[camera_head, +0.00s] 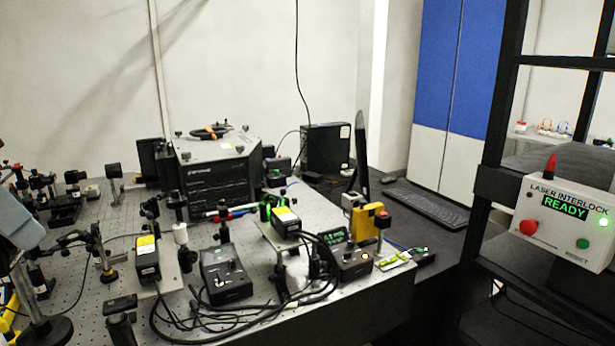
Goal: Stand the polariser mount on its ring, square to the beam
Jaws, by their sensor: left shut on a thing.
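My left gripper (10,262) is at the left edge, partly cut off, below the pale shell of my arm. It is shut at the top of a silver post (29,295) on a round black base (51,331). I take this to be the polariser mount. Its upper part is hidden by the gripper and the frame edge. The post leans in the picture; I cannot tell whether the base touches the bench. I cannot make out a ring marked on the bench. My right gripper is not in view.
The perforated bench (130,222) is crowded. A red-knobbed mount (108,268), a yellow-labelled box (147,258) and a black control box (224,275) stand to the right. Loose cables (215,322) lie at the front edge. A grey spectrometer housing (217,178) stands behind.

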